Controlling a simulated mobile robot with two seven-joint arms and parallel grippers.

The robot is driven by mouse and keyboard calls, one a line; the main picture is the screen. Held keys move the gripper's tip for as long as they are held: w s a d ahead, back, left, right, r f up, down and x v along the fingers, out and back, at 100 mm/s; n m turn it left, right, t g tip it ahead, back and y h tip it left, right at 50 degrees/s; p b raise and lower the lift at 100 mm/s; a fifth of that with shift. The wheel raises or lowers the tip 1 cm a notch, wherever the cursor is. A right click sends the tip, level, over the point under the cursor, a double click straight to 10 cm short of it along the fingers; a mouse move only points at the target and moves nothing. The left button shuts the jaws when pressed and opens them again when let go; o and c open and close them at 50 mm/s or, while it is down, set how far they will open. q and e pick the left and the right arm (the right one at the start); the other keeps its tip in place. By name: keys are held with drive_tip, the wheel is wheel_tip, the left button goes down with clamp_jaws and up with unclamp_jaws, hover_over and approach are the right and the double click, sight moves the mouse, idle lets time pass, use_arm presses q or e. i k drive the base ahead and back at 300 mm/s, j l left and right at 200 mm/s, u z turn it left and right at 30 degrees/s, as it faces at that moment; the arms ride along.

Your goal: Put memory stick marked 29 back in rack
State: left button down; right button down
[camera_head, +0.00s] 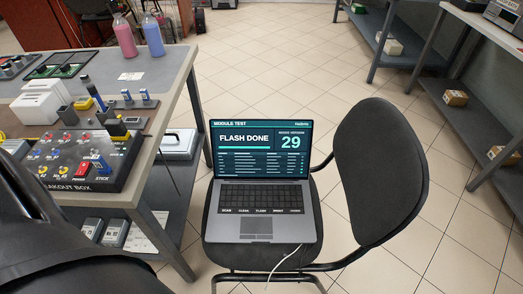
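The breakout box (75,180) stands on the bench at the left, with a part labelled STICK at its right end. A blue stick (101,163) stands up there; I cannot read a number on it. Behind the box is a grey rack (127,104) holding small blue-topped sticks, one (126,96) beside another (145,96); their markings are too small to read. The laptop (260,180) on the chair shows "FLASH DONE" and module version 29. A dark part of my own body fills the lower left. Neither gripper is in view.
The bench (178,75) also carries a pink bottle (125,36), a blue bottle (152,35) and white boxes (40,103). The black chair (375,170) with the laptop stands right of the bench, a cable trailing from it. Shelving (440,75) stands at the right. Tiled floor between is clear.

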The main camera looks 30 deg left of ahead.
sight(99, 161)
drive_tip(key=u, duration=2.8)
